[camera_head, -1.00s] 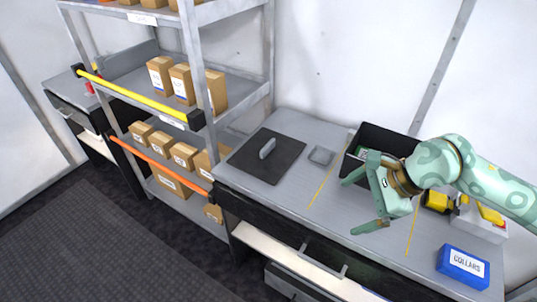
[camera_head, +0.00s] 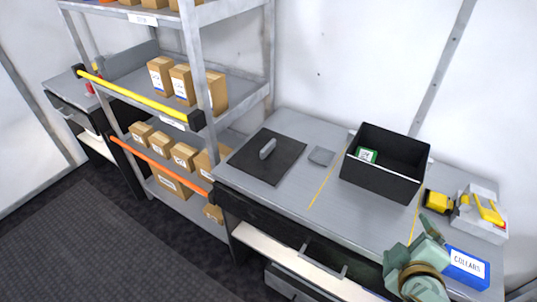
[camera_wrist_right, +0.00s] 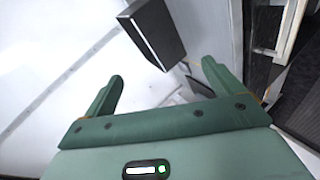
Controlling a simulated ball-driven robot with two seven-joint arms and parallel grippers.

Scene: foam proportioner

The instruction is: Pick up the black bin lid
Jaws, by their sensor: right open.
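The black bin lid (camera_head: 258,163) lies flat on the grey workbench, left of the bin, with a grey handle (camera_head: 267,148) standing up from its middle. The open black bin (camera_head: 376,180) stands to the right of the lid with a green item (camera_head: 367,155) inside. My right gripper (camera_head: 428,232) is at the bench's front right, beside the blue box and well away from the lid. In the right wrist view its two fingers (camera_wrist_right: 160,88) are apart with nothing between them. The bin (camera_wrist_right: 158,38) shows beyond them. My left gripper is not in view.
A blue box labelled COLLARS (camera_head: 466,266) sits at the bench's front right. A yellow tool in a grey holder (camera_head: 482,212) stands behind it. A small grey tray (camera_head: 321,156) lies between lid and bin. A shelf rack with cardboard boxes (camera_head: 183,155) stands left of the bench.

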